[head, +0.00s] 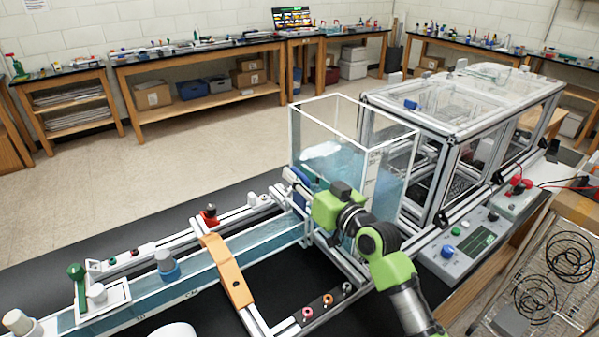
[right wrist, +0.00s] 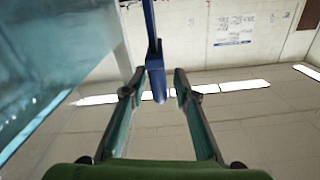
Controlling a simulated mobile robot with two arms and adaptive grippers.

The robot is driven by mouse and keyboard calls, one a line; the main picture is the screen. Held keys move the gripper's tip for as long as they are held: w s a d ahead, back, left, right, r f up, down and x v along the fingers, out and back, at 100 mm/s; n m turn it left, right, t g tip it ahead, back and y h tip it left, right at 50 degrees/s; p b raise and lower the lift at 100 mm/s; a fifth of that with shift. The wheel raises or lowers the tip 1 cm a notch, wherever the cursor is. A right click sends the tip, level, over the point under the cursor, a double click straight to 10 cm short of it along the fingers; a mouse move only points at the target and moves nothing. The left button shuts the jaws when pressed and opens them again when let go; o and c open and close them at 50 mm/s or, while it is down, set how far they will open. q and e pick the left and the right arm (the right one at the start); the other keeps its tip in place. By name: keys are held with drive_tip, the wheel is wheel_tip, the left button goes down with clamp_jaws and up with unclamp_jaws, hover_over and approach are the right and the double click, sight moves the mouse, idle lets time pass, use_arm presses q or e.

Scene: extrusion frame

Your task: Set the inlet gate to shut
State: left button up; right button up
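A blue part (head: 301,194), which looks like the inlet gate's lever, stands at the near left corner of the clear water tank (head: 335,130), by the end of the water channel (head: 195,285). My green right gripper (head: 291,180) reaches across it and hides much of it. In the right wrist view, a blue bar (right wrist: 152,50) hangs down between the fingertips of the right gripper (right wrist: 158,88). The fingers are apart, with a visible gap on each side of the bar. My left gripper is not in view.
An orange bracket (head: 227,272) spans the channel, with a red knob (head: 209,214) beside it. A green-handled part (head: 77,280) stands at the left. A framed clear enclosure (head: 460,120) and control box (head: 465,245) are to the right. Open floor lies beyond the bench.

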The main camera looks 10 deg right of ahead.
drive_tip(key=shift+w, duration=0.15)
clamp_jaws()
wheel_tip(320, 180, down, 6)
drive_tip(key=b, duration=0.4)
drive_tip(key=shift+r, duration=0.2)
unclamp_jaws()
drive_tip(key=shift+r, duration=0.1)
